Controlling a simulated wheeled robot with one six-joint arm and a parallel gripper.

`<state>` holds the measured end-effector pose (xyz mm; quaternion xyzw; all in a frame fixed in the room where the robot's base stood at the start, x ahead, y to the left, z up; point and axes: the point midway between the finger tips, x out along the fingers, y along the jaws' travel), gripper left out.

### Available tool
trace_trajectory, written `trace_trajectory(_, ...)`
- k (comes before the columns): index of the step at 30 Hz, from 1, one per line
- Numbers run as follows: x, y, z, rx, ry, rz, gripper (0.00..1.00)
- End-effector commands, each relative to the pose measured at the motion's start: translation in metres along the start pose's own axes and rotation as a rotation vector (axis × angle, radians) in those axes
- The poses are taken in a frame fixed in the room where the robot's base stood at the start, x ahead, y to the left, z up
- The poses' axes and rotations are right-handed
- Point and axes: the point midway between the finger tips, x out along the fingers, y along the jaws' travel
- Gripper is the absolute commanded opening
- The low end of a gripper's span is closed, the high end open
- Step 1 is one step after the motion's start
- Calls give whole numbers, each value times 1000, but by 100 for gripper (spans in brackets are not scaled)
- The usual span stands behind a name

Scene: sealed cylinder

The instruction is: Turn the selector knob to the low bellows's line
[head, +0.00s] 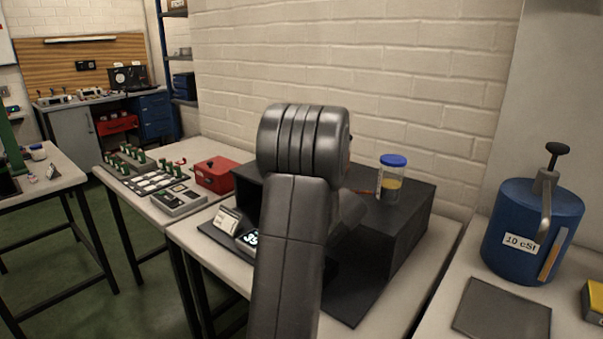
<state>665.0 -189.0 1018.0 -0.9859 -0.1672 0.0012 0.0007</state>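My own arm fills the middle of the head view, and my gripper is hidden behind it or out of frame. I cannot make out the selector knob or any bellows. A dark grey box-shaped apparatus (407,230) stands on the middle bench, partly covered by my arm. A small display (250,238) with partly hidden digits and a white label card (226,220) sit at its left front. A clear jar (391,180) with a blue lid and yellowish contents stands on top of the apparatus.
A blue canister (520,235) marked "10 cSt" stands on the right bench, behind a flat grey plate (502,309) and near a yellow item (594,301). A red box (216,174) and boards with green parts (140,157) lie on the left bench. Green floor is open at lower left.

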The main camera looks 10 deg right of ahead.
Motion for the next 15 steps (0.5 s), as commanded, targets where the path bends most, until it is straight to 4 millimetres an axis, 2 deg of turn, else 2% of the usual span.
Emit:
trace_trajectory(14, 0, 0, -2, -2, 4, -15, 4)
trace_trajectory(15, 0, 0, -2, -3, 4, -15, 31)
